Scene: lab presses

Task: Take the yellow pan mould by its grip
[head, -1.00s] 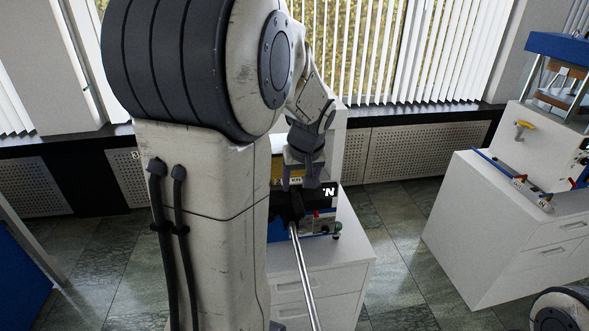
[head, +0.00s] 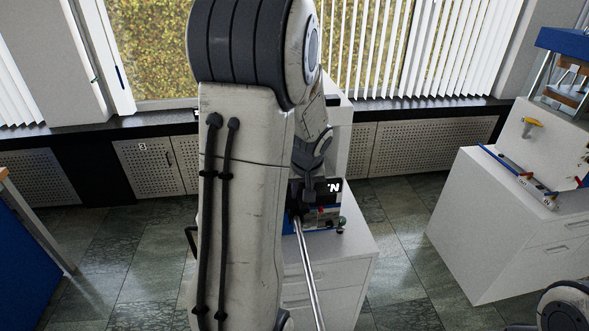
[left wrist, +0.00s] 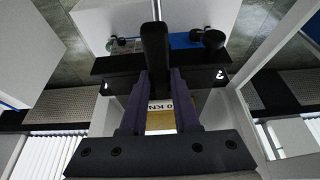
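In the left wrist view my left gripper (left wrist: 159,75) has two dark fingers standing apart. A black upright bar (left wrist: 155,45) shows between and beyond their tips; I cannot tell if they touch it. A yellow surface with a "KN" label (left wrist: 160,118) shows in the gap and seems to belong to the press. In the head view the gripper (head: 308,188) is at the press (head: 325,215), mostly hidden by my arm. I cannot make out a pan mould there. My right gripper is not seen.
A metal rod (head: 308,270) runs from the press toward the front. The press stands on a white cabinet (head: 345,270). Another white cabinet (head: 490,220) with a blue-topped press (head: 565,45) stands right. A blue panel (head: 35,250) is at left. Floor lies clear between the cabinets.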

